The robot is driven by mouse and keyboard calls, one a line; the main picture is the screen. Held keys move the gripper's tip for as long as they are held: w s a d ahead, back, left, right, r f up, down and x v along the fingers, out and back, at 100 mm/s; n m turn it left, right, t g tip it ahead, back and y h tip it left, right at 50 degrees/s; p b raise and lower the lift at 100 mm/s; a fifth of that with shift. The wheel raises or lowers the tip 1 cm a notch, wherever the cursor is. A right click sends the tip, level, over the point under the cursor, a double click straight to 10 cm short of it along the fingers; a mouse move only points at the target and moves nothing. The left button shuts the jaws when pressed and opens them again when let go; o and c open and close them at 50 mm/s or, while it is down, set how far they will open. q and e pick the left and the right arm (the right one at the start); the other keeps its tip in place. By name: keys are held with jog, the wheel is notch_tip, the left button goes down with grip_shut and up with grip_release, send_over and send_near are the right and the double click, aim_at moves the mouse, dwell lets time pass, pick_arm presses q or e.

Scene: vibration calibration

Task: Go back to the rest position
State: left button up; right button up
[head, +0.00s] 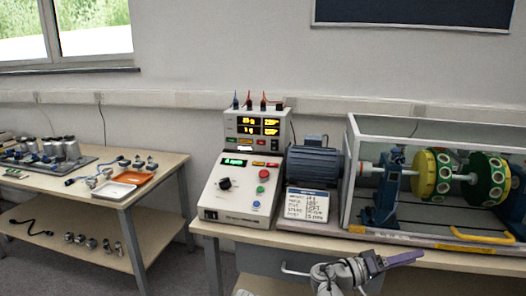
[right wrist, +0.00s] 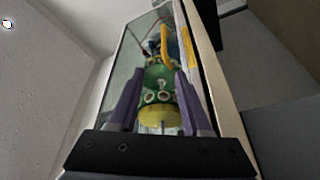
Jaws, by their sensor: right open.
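My right gripper (head: 408,258) is in front of the bench's front edge, at the bottom of the head view, with its purple fingers pointing right. In the right wrist view the two purple fingers of this gripper (right wrist: 158,88) stand apart with nothing between their tips. The green and yellow rotor (right wrist: 162,92) shows beyond them, inside the clear enclosure. My left gripper is not in view.
The bench (head: 445,262) carries a control console (head: 236,205), a blue motor (head: 315,165) and the clear-walled enclosure (head: 352,200) with the rotor (head: 432,175). A yellow handle (head: 482,236) is at its front. A side table (head: 130,195) at left holds sensors and an orange tray (head: 133,178). Floor shows between them.

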jog(key=s+a+f+n+y, duration=0.1)
jog(key=a+f+n+y, duration=0.1)
jog(key=a+f+y, duration=0.55)
jog(key=s+a+f+n+y, duration=0.2)
jog(key=a+f+n+y, duration=0.15)
jog(key=f, duration=0.75)
jog(key=s+a+f+n+g+y, duration=0.15)
jog(key=s+a+f+y, duration=0.25)
jog(key=a, duration=0.5)
jog(key=s+a+f+n+g+y, duration=0.1)
jog(key=s+a+f+n+y, duration=0.15)
jog(key=a, duration=0.75)
pick_arm(q)
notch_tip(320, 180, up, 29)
jog(key=p, duration=2.9)
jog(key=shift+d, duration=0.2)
pick_arm(e)
notch_tip(320, 180, up, 28)
jog(key=y, duration=0.1)
jog(key=shift+s+r+m, duration=0.2)
jog(key=shift+s+m, duration=0.05)
jog(key=shift+m, duration=0.1)
jog(key=shift+d, duration=0.1)
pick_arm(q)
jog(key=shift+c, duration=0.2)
